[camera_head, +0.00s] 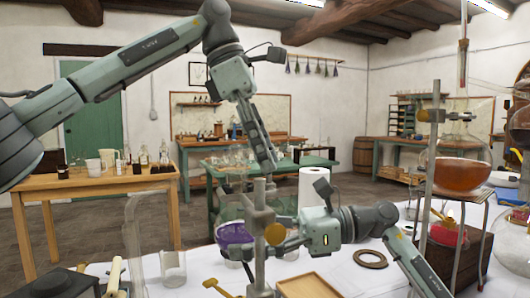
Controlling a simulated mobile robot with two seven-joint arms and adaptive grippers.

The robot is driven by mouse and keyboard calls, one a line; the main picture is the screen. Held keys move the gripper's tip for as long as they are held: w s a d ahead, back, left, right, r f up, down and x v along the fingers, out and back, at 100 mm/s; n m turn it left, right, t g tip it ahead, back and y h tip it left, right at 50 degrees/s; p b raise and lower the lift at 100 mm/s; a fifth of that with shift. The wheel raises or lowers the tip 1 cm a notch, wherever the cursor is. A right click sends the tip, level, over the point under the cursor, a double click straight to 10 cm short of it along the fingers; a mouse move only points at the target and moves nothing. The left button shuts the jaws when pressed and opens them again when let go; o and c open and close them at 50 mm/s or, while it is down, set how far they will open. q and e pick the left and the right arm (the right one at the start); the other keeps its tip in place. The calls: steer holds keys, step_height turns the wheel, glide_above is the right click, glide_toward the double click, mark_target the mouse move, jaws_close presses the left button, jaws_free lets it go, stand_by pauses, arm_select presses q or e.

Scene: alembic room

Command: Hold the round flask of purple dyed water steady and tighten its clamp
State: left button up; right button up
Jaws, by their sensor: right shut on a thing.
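The round flask of purple dyed water (229,234) is left of a metal stand, low in the middle of the head view. My left gripper (269,163) points down from above, over the top of the rod and apart from the clamp. Its fingers are seen edge-on, so their opening is unclear.
A wooden tray (309,286), a brown ring (370,258) and a glass beaker (173,268) are on the white-covered bench. A large flask of orange liquid (456,172) stands on a tripod at right. A paper roll (311,190) stands behind my right gripper.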

steer(key=o, duration=0.7)
steer(key=shift+c, duration=0.2)
arm_select(q)
steer(key=v, duration=0.7)
steer(key=shift+r, duration=0.2)
steer(key=shift+a, duration=0.15)
